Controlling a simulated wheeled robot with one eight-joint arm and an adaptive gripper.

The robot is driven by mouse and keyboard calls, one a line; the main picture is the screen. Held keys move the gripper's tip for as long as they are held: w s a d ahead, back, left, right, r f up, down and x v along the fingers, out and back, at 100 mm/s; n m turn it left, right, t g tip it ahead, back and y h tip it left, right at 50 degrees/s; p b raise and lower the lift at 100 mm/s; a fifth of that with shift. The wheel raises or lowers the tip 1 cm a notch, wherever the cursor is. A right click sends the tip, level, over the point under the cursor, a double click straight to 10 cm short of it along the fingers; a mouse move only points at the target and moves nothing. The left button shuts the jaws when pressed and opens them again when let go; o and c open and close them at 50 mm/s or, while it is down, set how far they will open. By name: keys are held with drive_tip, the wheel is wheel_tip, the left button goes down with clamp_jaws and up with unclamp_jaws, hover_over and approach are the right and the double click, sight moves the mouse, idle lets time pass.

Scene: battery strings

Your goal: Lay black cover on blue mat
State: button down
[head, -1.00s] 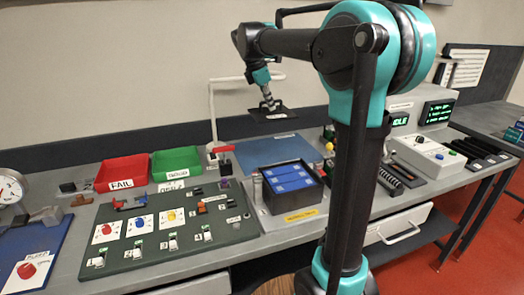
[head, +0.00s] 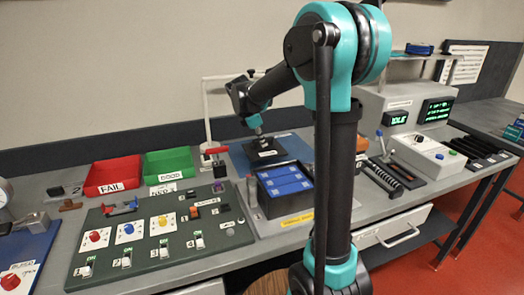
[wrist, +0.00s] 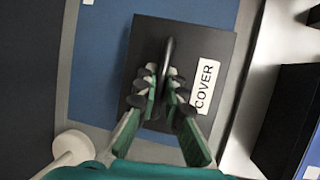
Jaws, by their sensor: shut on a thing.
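The black cover (head: 265,153) is a flat square plate with a white label reading COVER and a raised handle. My gripper (head: 258,137) is shut on that handle, above the middle of the cover. In the wrist view the fingertips (wrist: 160,85) close around the handle, and the cover (wrist: 205,38) lies over the right part of the blue mat (wrist: 100,60). The blue mat (head: 237,159) also shows around the cover in the head view. The cover looks level and at or very near the mat; I cannot tell whether it touches.
A black box with blue cells (head: 285,183) stands just in front of the mat. The red FAIL tray (head: 113,176) and green GOOD tray (head: 168,163) are to the left. A green switch panel (head: 150,240) lies at front left. A pale post (head: 207,115) rises by the mat's left edge.

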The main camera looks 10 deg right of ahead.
sight(261, 148)
drive_tip(key=shift+f, duration=2.25)
drive_tip(key=c, duration=1.6)
unclamp_jaws()
drive_tip(key=shift+c, duration=0.2)
drive_tip(key=v, duration=1.2)
